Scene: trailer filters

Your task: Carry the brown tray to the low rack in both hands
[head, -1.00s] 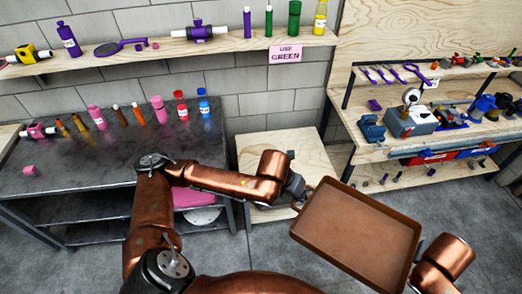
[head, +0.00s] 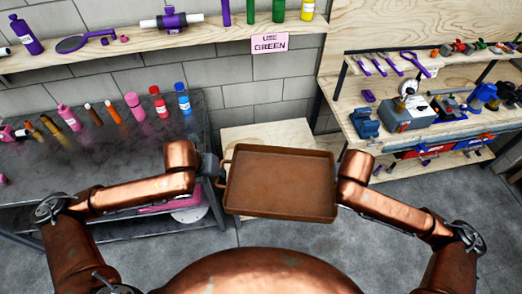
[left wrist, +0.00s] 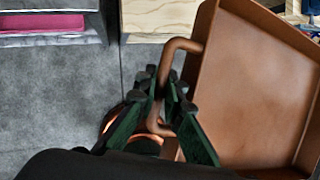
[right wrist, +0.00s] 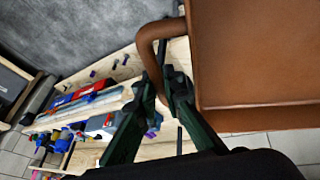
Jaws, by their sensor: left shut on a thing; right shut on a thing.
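The brown tray (head: 280,184) is empty and held in front of me, roughly level, above the floor. It also shows in the left wrist view (left wrist: 255,95) and the right wrist view (right wrist: 250,55). My left gripper (left wrist: 160,98) is shut on the tray's left handle. In the head view, the left gripper (head: 212,168) is at the tray's left edge. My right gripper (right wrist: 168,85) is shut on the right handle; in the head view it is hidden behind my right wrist. A low pale wooden unit (head: 270,135) stands behind the tray; I cannot tell whether it is the low rack.
A dark metal bench (head: 95,165) with bottles stands at the left. A wooden workbench (head: 440,138) with tools stands at the right. A wall shelf (head: 190,38) has a "USE GREEN" sign (head: 270,43).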

